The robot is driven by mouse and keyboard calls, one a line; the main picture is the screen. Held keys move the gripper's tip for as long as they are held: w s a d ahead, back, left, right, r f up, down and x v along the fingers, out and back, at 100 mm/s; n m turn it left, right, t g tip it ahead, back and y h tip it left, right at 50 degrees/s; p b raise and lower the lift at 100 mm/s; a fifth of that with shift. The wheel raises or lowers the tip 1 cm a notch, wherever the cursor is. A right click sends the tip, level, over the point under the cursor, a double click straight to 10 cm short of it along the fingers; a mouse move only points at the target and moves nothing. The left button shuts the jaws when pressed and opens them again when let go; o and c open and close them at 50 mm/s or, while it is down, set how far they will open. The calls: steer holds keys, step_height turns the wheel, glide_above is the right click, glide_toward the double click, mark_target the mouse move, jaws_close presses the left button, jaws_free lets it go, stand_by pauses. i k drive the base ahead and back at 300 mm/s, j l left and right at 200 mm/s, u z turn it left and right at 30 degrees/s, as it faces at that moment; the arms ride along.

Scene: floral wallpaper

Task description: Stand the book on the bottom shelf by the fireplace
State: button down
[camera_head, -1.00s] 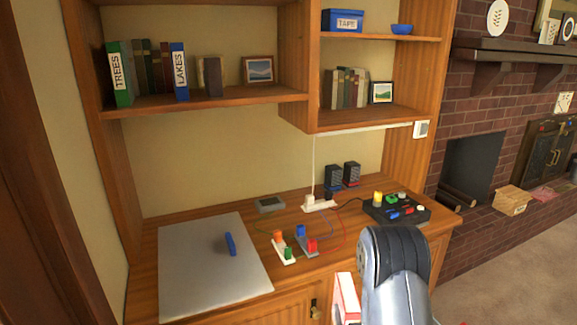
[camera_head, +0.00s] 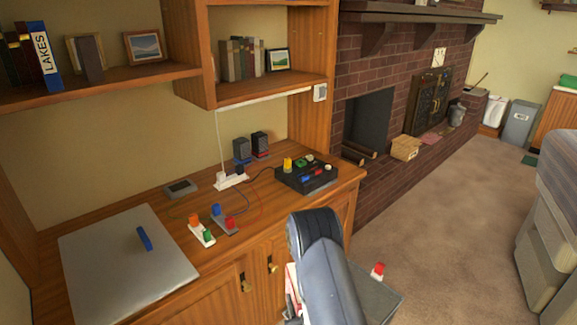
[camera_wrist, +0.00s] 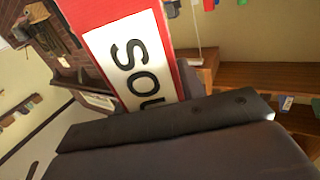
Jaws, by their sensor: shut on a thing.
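A red book with a white label reading "SOU" (camera_wrist: 138,62) fills the upper middle of the wrist view, tilted. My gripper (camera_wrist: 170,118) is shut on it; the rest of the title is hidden. The lower right shelf (camera_head: 265,88), next to the brick fireplace (camera_head: 368,118), holds several books (camera_head: 240,60) and a framed picture (camera_head: 278,61). Bare shelf shows in front of them.
The desk below bears a grey mat (camera_head: 110,265), colored blocks (camera_head: 203,232), a black control box (camera_head: 306,177), a power strip (camera_head: 230,181) and speakers (camera_head: 250,147). A cardboard box (camera_head: 405,148) sits on the hearth. Open carpet lies to the right.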

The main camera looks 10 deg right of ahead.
mark_target(267, 84)
steer(key=l+z, duration=0.45)
steer(key=i+l+z, duration=0.1)
steer(key=l+z, duration=0.35)
steer(key=i+l+z, duration=0.25)
steer(key=i+l, duration=0.35)
steer(key=i+l+z, duration=0.3)
steer(key=i+l, duration=0.25)
steer(key=i+u, duration=0.4)
steer(key=i+l+u, duration=0.15)
steer(key=i+u, duration=0.25)
steer(key=i+l+u, duration=0.4)
steer(key=i, duration=0.15)
steer(key=i+l+u, duration=0.1)
steer(key=u, duration=0.3)
steer(key=i+l+u, duration=0.15)
steer(key=u, duration=0.25)
steer(key=i+l+u, duration=0.15)
steer(key=u, duration=0.25)
steer(key=i+l+u, duration=0.1)
steer(key=l+u, duration=0.15)
steer(key=u, duration=0.15)
steer(key=i+l+u, duration=0.1)
steer(key=u, duration=0.3)
steer(key=i+l+u, duration=0.1)
steer(key=l+u, duration=0.35)
steer(key=u, duration=0.3)
steer(key=i+l+u, duration=0.1)
steer(key=l+u, duration=0.3)
steer(key=j, duration=0.15)
